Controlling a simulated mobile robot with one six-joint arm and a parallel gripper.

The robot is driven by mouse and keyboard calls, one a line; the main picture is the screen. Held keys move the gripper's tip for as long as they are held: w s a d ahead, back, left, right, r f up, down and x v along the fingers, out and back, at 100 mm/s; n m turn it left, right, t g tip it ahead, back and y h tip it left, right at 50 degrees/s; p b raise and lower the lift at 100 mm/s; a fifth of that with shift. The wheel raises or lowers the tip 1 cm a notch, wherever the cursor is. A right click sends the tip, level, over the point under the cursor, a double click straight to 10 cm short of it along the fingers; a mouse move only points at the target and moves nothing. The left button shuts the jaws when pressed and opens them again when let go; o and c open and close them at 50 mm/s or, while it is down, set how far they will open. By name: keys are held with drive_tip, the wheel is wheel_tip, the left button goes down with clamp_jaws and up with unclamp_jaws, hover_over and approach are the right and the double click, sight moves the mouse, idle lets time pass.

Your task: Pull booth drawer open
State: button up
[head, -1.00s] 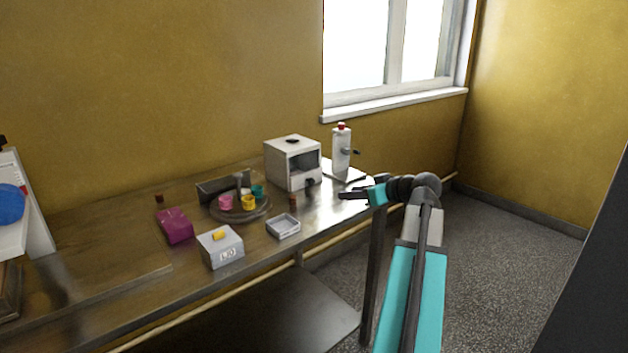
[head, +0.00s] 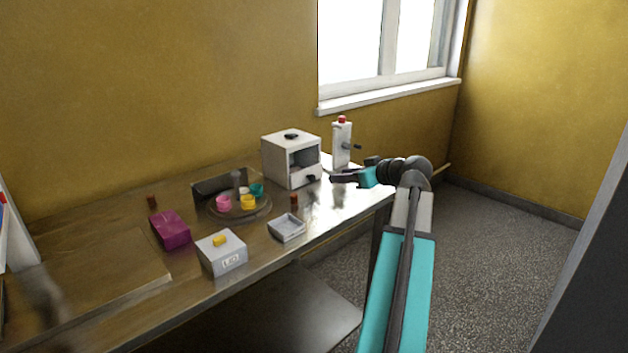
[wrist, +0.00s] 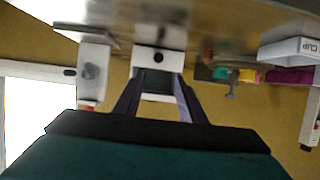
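The booth (head: 280,165) is a white box with a dark window, standing on the table near the back right. Its drawer is the low front panel with a dark knob (head: 311,178). In the wrist view, which is upside down, the drawer front (wrist: 173,67) and its round dark knob (wrist: 158,58) lie straight ahead, above the dark window. The drawer looks closed. My gripper (head: 335,177) points at the booth from the right, a short way from the knob. In the wrist view its two fingers (wrist: 157,85) are spread apart with nothing held between them.
A white dispenser (head: 341,150) with a red top and side crank stands just right of the booth, close behind my gripper.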

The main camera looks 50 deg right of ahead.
sight(313, 178)
drive_tip(key=shift+w+d, duration=0.1)
drive_tip(key=shift+w+d+f, duration=0.15)
drive_tip(key=shift+w+f, duration=0.15)
drive_tip(key=shift+w, duration=0.2)
drive_tip(key=x, duration=1.2)
drive_tip(key=shift+w, duration=0.1)
clamp_jaws()
